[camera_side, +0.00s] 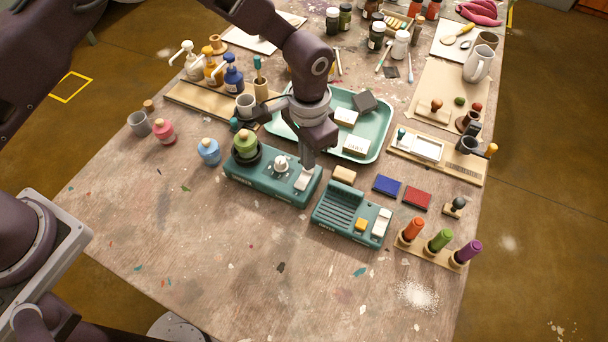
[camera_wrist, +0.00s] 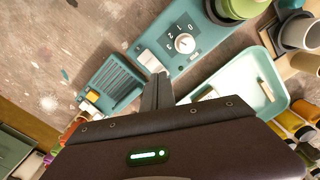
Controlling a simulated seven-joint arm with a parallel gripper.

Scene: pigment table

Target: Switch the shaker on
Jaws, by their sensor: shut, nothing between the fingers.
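The shaker (camera_side: 262,181) is a teal box near the middle of the table. A green bottle (camera_side: 246,142) stands in its dark round holder at the left end. A white dial (camera_side: 281,164) sits in the middle, and a white rocker switch (camera_side: 304,180) is at the right end. In the wrist view the dial (camera_wrist: 184,43) has the numbers 0 to 3 beside it, and the switch (camera_wrist: 149,61) is close to my fingertips. My gripper (camera_side: 308,164) is shut and empty, pointing down at the switch. I cannot tell whether it touches it.
A second teal device (camera_side: 352,214) with a ribbed top, yellow button and white switch stands just right of the shaker. A green tray (camera_side: 376,122) with blocks lies behind. Blue (camera_side: 387,185) and red (camera_side: 416,198) pads lie to the right. The front table is clear.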

